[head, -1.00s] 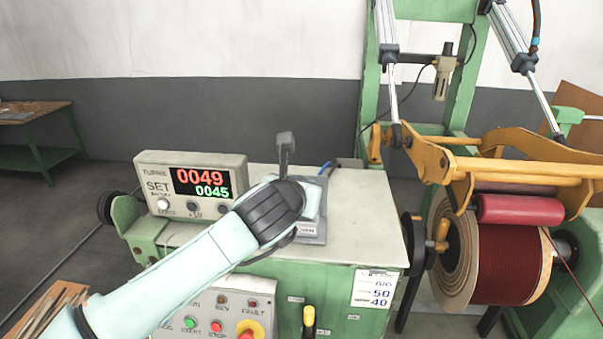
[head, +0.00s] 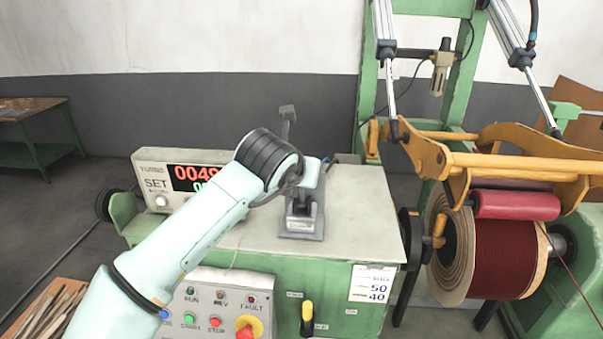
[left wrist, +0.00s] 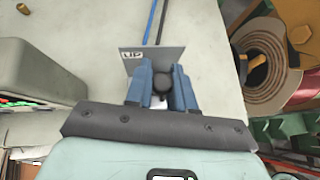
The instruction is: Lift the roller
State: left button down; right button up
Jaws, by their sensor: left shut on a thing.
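The red roller (head: 517,205) hangs in a yellow swing frame (head: 520,166) at the right of the head view. It lies across the top of the coil of dark red wire (head: 503,262); I cannot tell whether it touches. A small grey lever unit (head: 300,226) stands on the cabinet top. My left gripper (left wrist: 160,76) has its blue fingers around a dark round lever knob (left wrist: 162,84), beside a plate marked UP (left wrist: 133,55). In the head view my arm hides the fingers. My right gripper is not in view.
A turns counter (head: 160,176) stands left on the cabinet top (head: 350,225), partly behind my arm. A button panel (head: 215,305) is on the cabinet front below. Two air cylinders (head: 385,30) run down to the yellow frame. A green table (head: 40,125) stands far left.

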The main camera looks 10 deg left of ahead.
pick_arm(q)
jog(key=c, duration=1)
grip_release()
jog(key=v, duration=1.3)
jog(key=shift+s+r, duration=0.1)
jog(key=shift+s, duration=0.15)
